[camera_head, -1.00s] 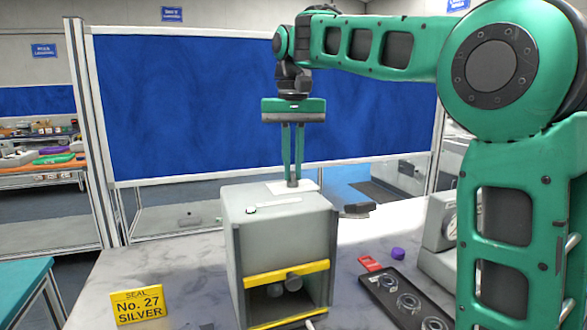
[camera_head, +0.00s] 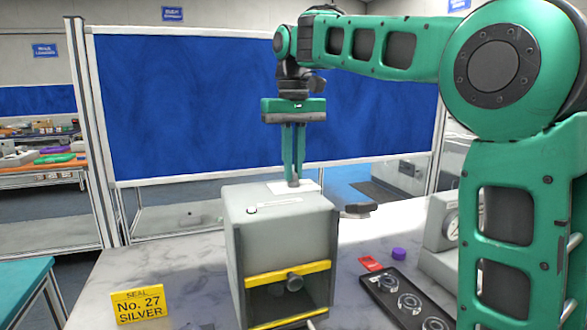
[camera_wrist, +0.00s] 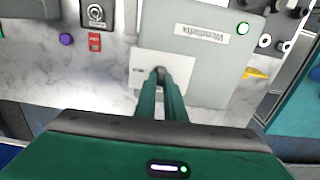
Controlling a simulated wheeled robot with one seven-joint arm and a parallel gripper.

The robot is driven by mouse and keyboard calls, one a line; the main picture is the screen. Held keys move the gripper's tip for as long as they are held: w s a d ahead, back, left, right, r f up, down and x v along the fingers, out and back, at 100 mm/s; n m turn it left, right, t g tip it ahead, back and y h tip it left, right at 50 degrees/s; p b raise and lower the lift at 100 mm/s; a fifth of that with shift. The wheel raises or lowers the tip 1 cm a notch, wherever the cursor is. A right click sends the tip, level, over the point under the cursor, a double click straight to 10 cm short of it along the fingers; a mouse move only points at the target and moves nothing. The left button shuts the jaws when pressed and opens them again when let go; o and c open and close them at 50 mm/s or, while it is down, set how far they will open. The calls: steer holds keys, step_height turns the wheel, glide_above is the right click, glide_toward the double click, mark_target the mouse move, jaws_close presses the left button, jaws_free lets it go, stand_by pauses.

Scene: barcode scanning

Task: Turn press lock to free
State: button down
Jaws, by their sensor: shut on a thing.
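The lock is mostly hidden by the fingertips (camera_wrist: 159,73). I cannot read the lock's position. A small grey mark (camera_wrist: 135,71) shows on the plate beside the fingertips.
A yellow sign (camera_head: 139,305) reads "SEAL No. 27 SILVER". Right of the press are a black tray (camera_head: 392,296) with round parts, a red tag (camera_head: 371,263), a purple piece (camera_head: 399,254) and a grey device (camera_head: 437,232).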

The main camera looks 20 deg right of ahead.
steer(key=c, duration=1.8)
jaws_free()
steer(key=shift+s+r, duration=0.1)
steer(key=shift+s, duration=0.1)
steer(key=shift+c, duration=0.2)
steer(key=shift+w, duration=0.1)
step_height(320, 180, up, 6)
steer(key=shift+w+r, duration=0.1)
steer(key=shift+r, duration=0.8)
